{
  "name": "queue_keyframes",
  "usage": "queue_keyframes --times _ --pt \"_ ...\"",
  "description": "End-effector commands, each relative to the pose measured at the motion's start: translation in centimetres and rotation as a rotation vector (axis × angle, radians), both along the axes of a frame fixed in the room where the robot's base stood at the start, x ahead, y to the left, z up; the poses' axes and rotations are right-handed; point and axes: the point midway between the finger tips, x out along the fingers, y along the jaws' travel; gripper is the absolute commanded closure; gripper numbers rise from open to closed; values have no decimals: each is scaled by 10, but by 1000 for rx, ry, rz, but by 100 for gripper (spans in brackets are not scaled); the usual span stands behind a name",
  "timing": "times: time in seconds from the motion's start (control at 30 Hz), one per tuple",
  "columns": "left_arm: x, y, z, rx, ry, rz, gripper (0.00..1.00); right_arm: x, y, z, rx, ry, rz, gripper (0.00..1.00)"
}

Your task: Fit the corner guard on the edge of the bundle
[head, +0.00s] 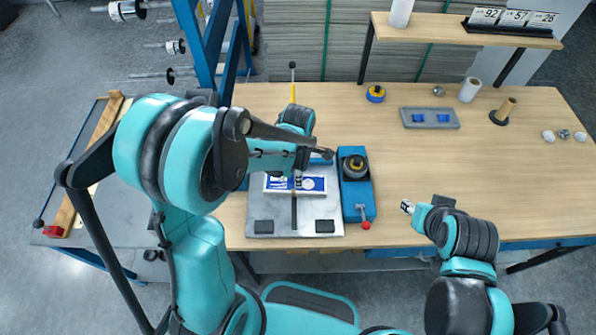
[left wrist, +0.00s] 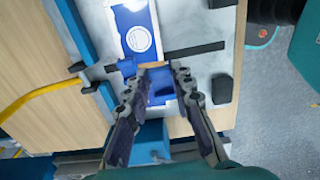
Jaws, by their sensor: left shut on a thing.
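The bundle (head: 313,184) is a flat blue-and-white packet lying on the pale plate (head: 268,214). It also shows in the left wrist view (left wrist: 138,38). My left gripper (left wrist: 160,68) is low over the bundle's middle. Its fingers are shut on a small tan piece (left wrist: 153,65), which looks like the corner guard; its shape is mostly hidden. I cannot tell whether it touches the bundle's edge. A blue block (left wrist: 127,67) sits at the bundle's left side in the wrist view. My right gripper (head: 407,206) is over the table's front, away from the bundle; its fingers are too small to read.
A blue device (head: 358,200) with a black knob and red-tipped lever stands right of the plate. A grey tray (head: 430,125) holds two blue pieces. A dark bar (head: 294,213) crosses the plate. The table's right middle (head: 490,175) is clear.

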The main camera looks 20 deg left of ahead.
Motion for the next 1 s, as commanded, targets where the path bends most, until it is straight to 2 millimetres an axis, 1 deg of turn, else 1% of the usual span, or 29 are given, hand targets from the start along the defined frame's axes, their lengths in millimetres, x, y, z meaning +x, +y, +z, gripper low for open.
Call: queue_keyframes --times 0.7,0.87,1.0 --pt "3 1 -58 0 0 -2 88 0 0 -42 0 0 0 60" --pt "3 1 -65 0 0 -2 88 0 0 -47 0 0 0 60" --pt "5 2 -65 0 0 -2 88 0 0 -49 0 0 0 60"
